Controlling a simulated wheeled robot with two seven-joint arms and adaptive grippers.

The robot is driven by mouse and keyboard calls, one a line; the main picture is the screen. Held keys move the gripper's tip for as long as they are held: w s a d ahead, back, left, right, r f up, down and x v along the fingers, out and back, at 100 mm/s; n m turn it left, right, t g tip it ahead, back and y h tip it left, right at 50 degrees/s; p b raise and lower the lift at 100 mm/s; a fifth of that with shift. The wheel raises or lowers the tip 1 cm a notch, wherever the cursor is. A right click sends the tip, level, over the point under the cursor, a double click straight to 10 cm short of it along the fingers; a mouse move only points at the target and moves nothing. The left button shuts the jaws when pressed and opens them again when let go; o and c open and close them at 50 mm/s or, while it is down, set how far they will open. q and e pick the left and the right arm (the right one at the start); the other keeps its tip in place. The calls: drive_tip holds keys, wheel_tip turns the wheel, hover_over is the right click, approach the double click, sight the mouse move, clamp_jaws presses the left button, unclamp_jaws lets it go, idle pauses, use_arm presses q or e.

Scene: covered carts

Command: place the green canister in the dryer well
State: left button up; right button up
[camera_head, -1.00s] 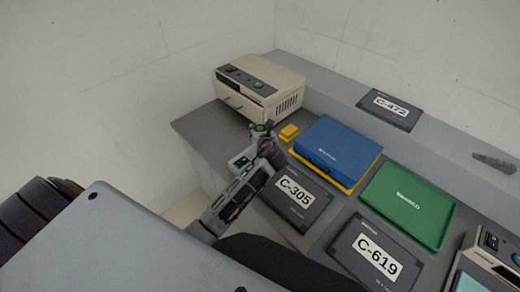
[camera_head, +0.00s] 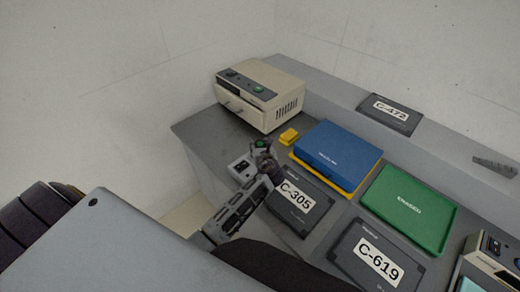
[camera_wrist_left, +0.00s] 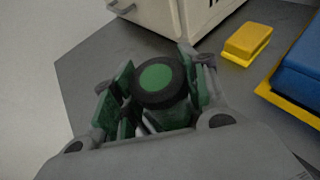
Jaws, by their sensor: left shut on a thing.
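The green canister (camera_wrist_left: 158,82) has a green top with a dark rim and is held upright-looking between the fingers of my left gripper (camera_wrist_left: 155,92) in the left wrist view. In the head view the canister's top (camera_head: 260,144) shows at the tip of my left gripper (camera_head: 258,158), over the near part of the grey counter. The gripper is shut on it. A beige machine (camera_head: 262,94) with a dark control strip, a green button and a front handle stands beyond; I cannot tell whether it is the dryer, and no well shows clearly. My right gripper is not in view.
A small yellow block (camera_head: 289,137) sits by the machine. A blue case (camera_head: 337,155) on a yellow base, a green tray (camera_head: 408,208) and dark panels C-305 (camera_head: 299,205) and C-619 (camera_head: 378,258) lie to the right. Another device (camera_head: 490,258) stands lower right.

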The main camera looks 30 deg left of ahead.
use_arm(q)
drive_tip(key=shift+f, duration=0.95)
drive_tip(key=o, duration=1.1)
drive_tip(key=shift+f, duration=0.1)
drive_tip(key=shift+v, duration=6.05)
drive_tip(key=shift+w, duration=0.1)
